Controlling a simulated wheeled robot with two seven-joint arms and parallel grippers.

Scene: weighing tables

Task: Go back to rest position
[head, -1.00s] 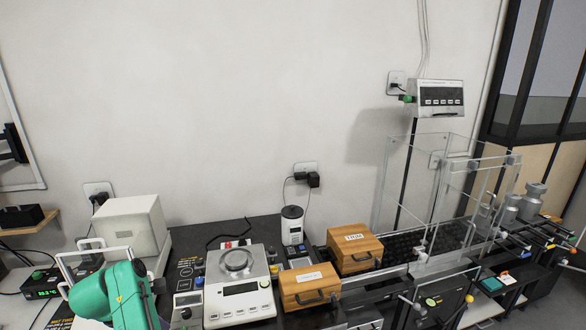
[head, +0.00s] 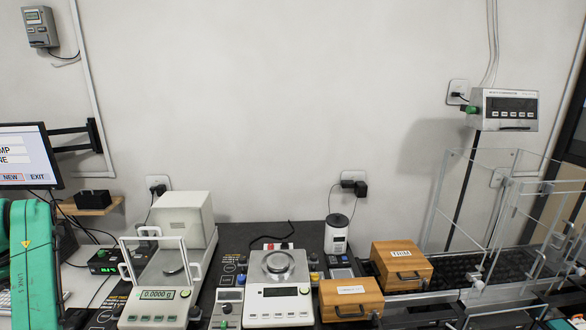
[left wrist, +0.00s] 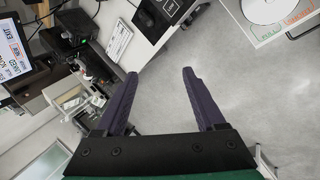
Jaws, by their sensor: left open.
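My left arm shows as a teal link at the left edge of the head view, and its gripper is outside that view. In the left wrist view my left gripper (left wrist: 160,85) is open, its two dark fingers apart with nothing between them. Bare grey floor shows beyond the fingers. My right gripper is in neither view.
An analytical balance (head: 170,270) with a lit display, a second scale (head: 278,285) and wooden boxes (head: 400,265) (head: 350,300) stand on the dark table. A monitor (head: 25,158) is at the left. A clear enclosure (head: 500,210) stands at the right.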

